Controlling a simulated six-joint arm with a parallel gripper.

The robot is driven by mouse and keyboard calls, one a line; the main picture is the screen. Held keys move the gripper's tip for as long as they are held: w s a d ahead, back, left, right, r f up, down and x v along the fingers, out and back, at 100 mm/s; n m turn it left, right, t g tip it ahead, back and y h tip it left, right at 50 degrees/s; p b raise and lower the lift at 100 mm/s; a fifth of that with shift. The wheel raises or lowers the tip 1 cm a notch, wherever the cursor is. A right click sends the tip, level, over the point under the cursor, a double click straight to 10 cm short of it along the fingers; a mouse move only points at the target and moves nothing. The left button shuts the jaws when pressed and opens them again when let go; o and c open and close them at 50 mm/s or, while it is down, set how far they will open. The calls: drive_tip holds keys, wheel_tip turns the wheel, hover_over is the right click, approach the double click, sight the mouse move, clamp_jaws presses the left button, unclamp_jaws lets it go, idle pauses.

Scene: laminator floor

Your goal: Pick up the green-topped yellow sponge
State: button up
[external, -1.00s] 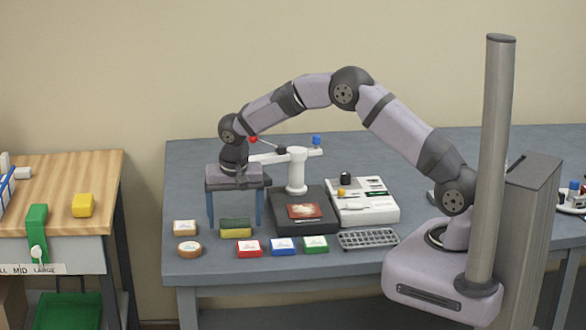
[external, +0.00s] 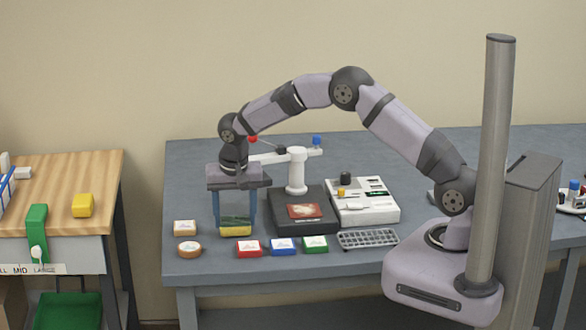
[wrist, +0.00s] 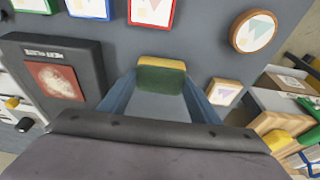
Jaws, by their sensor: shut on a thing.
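The green-topped yellow sponge (external: 235,228) is on the blue-grey table, between the two blue fingers of my gripper (external: 235,222). The fingers close on its left and right ends. In the wrist view the sponge (wrist: 161,76) sits between the fingertips of my gripper (wrist: 160,84), its green top towards the camera and its yellow side beyond. I cannot tell any gap between the sponge and the table.
A black base with a white stand (external: 297,172) is behind right.

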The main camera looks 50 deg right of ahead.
sight(235, 220)
wheel_tip(235, 220, up, 10)
drive_tip(key=b, duration=0.1)
drive_tip(key=shift+f+b, duration=0.25)
drive_tip(key=shift+b, duration=0.15)
drive_tip(key=shift+o, duration=0.3)
